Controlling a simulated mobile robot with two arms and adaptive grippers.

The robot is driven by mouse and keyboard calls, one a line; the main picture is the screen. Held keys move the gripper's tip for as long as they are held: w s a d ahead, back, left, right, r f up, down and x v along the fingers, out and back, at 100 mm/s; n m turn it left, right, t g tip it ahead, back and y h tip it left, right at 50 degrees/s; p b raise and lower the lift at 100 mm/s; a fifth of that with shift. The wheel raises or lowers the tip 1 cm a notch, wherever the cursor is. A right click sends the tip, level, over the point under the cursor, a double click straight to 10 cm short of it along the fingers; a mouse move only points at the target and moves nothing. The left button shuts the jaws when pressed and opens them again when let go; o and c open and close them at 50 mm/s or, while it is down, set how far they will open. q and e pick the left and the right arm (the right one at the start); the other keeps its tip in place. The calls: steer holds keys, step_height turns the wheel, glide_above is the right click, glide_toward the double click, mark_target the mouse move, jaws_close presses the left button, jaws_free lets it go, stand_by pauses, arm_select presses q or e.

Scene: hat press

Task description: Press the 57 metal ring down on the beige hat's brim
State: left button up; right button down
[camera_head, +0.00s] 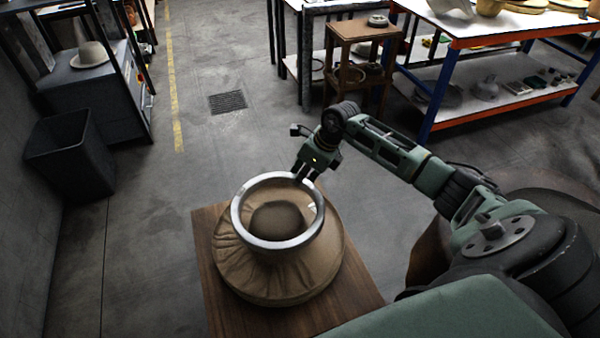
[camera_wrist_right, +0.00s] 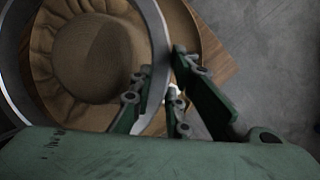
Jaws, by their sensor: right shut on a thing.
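The metal ring (camera_head: 240,222) is a silver band around the crown region of the beige hat (camera_head: 255,278) in the head view. The hat has a wrinkled brim and sits on a wooden board (camera_head: 212,285). My right gripper (camera_head: 303,178) is shut on the ring's far right rim. In the right wrist view the ring (camera_wrist_right: 160,60) passes between the fingers (camera_wrist_right: 160,90), with the hat (camera_wrist_right: 95,58) beyond it. The ring appears raised above the brim; exact contact is hard to tell. The 57 marking is not readable. My left gripper is not in view.
A dark bin (camera_head: 70,155) and a cabinet (camera_head: 100,85) with a grey hat (camera_head: 92,54) stand at the left. A wooden stand (camera_head: 362,50) and a blue-orange workbench (camera_head: 480,45) are at the back. The floor left of the board is clear.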

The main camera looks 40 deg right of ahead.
mark_target(301, 187)
steer(key=shift+b+x, duration=0.5)
steer(key=shift+x, duration=0.65)
steer(key=f+b, duration=0.2)
steer(key=f, duration=0.1)
steer(key=shift+s+d+f, duration=0.1)
steer(key=shift+d, duration=0.15)
step_height(301, 187, down, 3)
steer(key=b, duration=0.3)
steer(key=shift+f, duration=0.15)
steer(key=shift+f+b, duration=0.55)
steer(key=shift+f, duration=0.15)
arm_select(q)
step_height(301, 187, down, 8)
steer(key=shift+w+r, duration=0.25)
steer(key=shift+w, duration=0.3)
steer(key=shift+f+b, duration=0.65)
arm_select(e)
steer(key=shift+f, duration=0.8)
